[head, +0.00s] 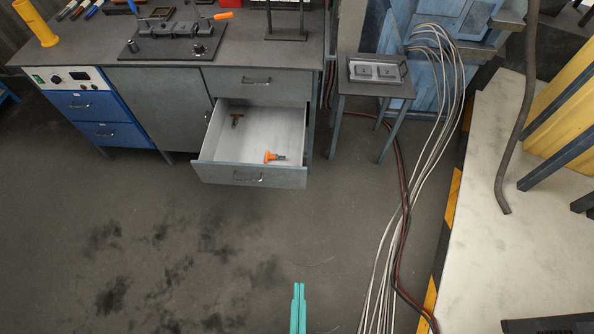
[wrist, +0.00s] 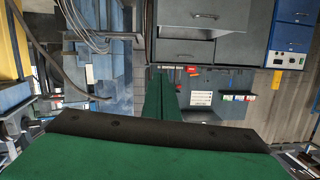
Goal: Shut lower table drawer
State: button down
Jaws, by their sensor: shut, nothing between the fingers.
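The lower table drawer (head: 250,160) is pulled out from the grey workbench (head: 180,57). Its grey front (head: 248,176) has a dark handle, and its light inside holds an orange-handled item (head: 272,156) and a small brown item (head: 236,119). My gripper (head: 298,290) is at the bottom of the head view, in front of the drawer and apart from it, with its teal fingers together and empty. In the wrist view the green fingers (wrist: 162,95) are closed, and the open drawer (wrist: 195,32) appears above them, upside down.
The drawer above (head: 258,86) is shut. A small stool (head: 373,90) stands to the right of the drawer. Cables (head: 410,210) run along the floor at right, beside a yellow-black edge (head: 452,195) and a pale platform (head: 500,250). The floor before the drawer is clear.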

jog(key=w+f+m+t, duration=0.1)
jog(key=w+f+m, duration=0.7)
jog(key=w+f, duration=0.35)
jog(key=m+t, duration=0.1)
jog(key=m, duration=0.8)
send_near(298, 171)
jog(key=shift+h, duration=0.3)
jog(key=w, duration=0.6)
jog(key=shift+w+a, duration=0.15)
jog(key=shift+w, duration=0.05)
